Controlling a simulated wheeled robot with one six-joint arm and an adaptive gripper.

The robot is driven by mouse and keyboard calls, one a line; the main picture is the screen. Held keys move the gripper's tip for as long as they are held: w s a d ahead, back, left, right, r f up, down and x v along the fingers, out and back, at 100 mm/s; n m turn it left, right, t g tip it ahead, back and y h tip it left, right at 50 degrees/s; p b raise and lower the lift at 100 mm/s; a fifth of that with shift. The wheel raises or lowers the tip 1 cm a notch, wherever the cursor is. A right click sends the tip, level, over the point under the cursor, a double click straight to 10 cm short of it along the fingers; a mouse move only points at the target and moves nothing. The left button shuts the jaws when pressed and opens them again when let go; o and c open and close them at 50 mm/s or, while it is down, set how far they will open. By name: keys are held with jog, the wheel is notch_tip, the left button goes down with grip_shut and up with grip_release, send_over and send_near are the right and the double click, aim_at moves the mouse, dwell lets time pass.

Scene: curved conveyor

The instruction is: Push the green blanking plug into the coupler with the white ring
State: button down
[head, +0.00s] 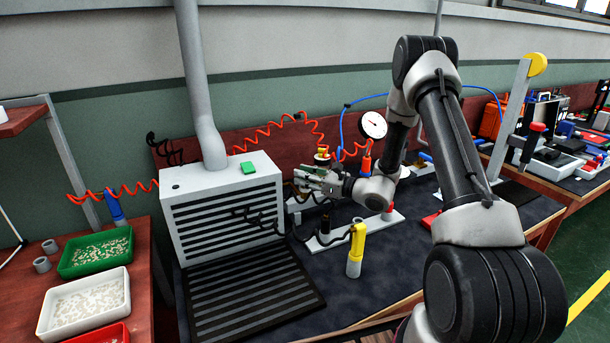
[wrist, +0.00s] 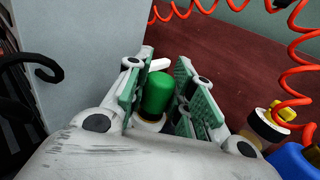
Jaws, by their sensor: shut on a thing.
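The green plug (wrist: 158,95) stands between the two finger pads of my gripper (wrist: 160,92) in the wrist view, and my gripper is shut on it. A pale, whitish-yellow band shows just below the green body; I cannot tell whether it belongs to the plug or to a coupler under it. In the head view my gripper (head: 312,180) is beside the grey vented box, and the plug is too small to make out there. To the right in the wrist view is a dark fitting (wrist: 268,125) with a pale ring and yellow parts, apart from the fingers.
The grey vented box (head: 222,215) stands close left of my gripper. Red coiled hoses (head: 275,130) hang behind. A yellow-and-white tool (head: 356,250) stands upright in front on the dark bench mat. A pressure gauge (head: 373,124) is at the back right.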

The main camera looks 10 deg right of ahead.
jog(key=shift+f, duration=0.45)
jog(key=c, duration=1.1)
grip_release()
jog(key=shift+c, duration=0.2)
jog(key=v, duration=1.2)
